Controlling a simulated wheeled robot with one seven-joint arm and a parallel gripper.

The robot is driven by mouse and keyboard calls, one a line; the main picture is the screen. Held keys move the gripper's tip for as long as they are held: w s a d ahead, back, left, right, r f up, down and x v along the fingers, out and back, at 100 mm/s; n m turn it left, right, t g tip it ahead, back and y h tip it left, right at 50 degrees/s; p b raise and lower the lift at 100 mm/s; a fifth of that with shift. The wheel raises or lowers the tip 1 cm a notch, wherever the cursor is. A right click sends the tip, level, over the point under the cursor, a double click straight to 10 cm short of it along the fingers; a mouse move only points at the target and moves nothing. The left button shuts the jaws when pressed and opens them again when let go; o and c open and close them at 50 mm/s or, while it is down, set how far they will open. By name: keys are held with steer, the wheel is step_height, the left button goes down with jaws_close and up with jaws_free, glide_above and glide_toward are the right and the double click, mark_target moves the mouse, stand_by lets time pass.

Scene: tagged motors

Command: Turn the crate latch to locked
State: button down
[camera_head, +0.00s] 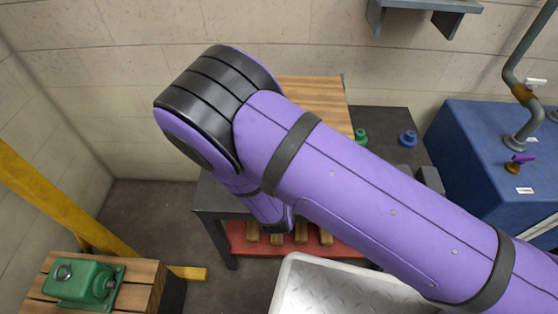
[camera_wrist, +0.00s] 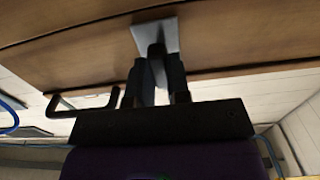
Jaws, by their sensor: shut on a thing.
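In the wrist view the wooden side of the crate (camera_wrist: 240,35) fills the upper part. A pale metal plate of the latch (camera_wrist: 168,36) is fixed on it, with a dark lever coming off it. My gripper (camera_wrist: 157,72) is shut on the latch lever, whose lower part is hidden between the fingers. I cannot read the latch's setting. In the head view a wooden crate top (camera_head: 310,92) shows behind my purple arm, which covers the latch; my fingertips cannot be made out there.
A dark workbench (camera_head: 395,130) carries small green (camera_head: 360,135) and blue (camera_head: 408,138) parts. A metal tray (camera_head: 325,290) stands in front. A green motor (camera_head: 85,283) lies on a wooden crate at lower left, near a yellow post (camera_head: 50,195). A blue machine (camera_head: 485,150) stands right.

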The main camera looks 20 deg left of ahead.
steer(key=shift+f, duration=0.1)
stand_by(0.3)
steer(key=c, duration=1.1)
jaws_free()
steer(key=shift+s, duration=0.15)
